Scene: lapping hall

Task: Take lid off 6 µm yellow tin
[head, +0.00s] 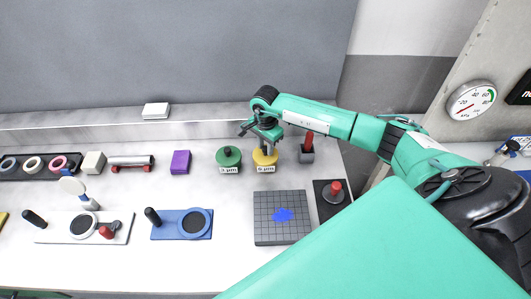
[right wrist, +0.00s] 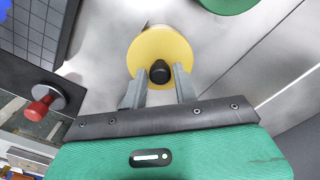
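The yellow tin (head: 264,158) stands on the bench with a small "µm" label in front; its digit is too small to read surely. In the right wrist view its round yellow lid (right wrist: 160,45) shows from above, with a black knob (right wrist: 160,72) on it. My right gripper (right wrist: 159,78) is open over the lid, one finger on each side of the knob, with a gap showing on both sides. In the head view my right gripper (head: 264,136) hides part of the tin's top. My left gripper is not in view.
A green tin (head: 229,158) stands just left of the yellow one. A red-handled grey block (head: 307,150) is close on the right. A dark gridded plate (head: 282,232) lies in front, and a purple block (head: 180,162) stands further left. The wall is behind.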

